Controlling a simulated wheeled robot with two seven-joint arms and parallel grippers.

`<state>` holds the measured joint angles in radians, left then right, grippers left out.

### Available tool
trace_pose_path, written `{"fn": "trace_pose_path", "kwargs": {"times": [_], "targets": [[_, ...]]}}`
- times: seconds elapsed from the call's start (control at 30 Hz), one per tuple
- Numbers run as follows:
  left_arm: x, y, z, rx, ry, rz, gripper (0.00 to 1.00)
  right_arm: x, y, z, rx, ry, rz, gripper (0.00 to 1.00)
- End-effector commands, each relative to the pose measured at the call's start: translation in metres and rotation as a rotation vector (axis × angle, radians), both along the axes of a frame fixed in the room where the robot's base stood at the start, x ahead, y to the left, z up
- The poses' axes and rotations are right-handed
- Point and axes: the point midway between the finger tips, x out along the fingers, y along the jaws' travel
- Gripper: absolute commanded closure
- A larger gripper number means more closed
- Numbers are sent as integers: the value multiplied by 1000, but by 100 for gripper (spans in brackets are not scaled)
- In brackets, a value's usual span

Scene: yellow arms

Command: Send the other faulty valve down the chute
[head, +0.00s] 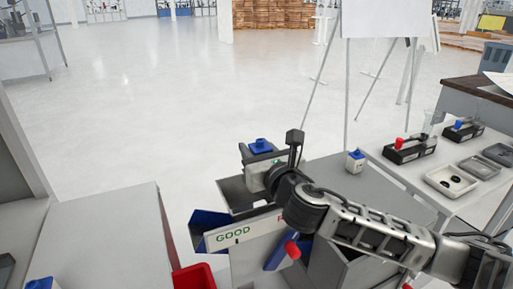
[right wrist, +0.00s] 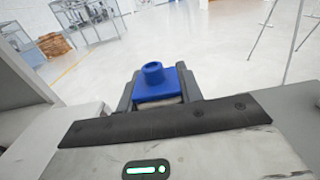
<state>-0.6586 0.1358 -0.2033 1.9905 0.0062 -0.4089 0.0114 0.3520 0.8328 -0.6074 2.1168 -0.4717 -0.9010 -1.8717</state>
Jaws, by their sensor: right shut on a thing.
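My right gripper (head: 264,160) is shut on a valve with a blue top (head: 261,146), held above the sorting chutes. Below is a chute with a white sign reading GOOD (head: 233,236) in green. A red letter starts a second word on the sign, the rest hidden by my right arm. Another small white valve with a blue top (head: 355,161) stands upright on the grey surface to the right. My left gripper is not in view.
A red bin (head: 193,278) sits at the bottom, and a red-ended blue part (head: 279,253) is near the chutes. Black fixtures with a red knob (head: 409,150) and blue knob (head: 463,130) and grey trays (head: 450,181) stand at right. The left tabletop (head: 100,240) is mostly clear.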

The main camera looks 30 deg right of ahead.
Motion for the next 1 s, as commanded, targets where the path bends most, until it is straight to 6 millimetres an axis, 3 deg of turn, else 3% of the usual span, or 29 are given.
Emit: {"fn": "trace_pose_path", "kwargs": {"times": [0.03,0.1,0.4,0.43,0.5,0.83,1.0], "targets": [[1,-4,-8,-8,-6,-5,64,0,0,-11,1,-3,0,88],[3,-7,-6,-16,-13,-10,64,0,0,-14,1,-3,0,88],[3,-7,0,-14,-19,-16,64,0,0,-13,0,-2,0,88],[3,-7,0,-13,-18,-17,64,0,0,-13,0,-2,0,58],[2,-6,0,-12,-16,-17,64,0,0,-13,0,-2,0,39],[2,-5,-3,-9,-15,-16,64,-2,0,-14,0,0,0,39],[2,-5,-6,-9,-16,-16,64,-22,2,-16,-3,1,2,39]]}}
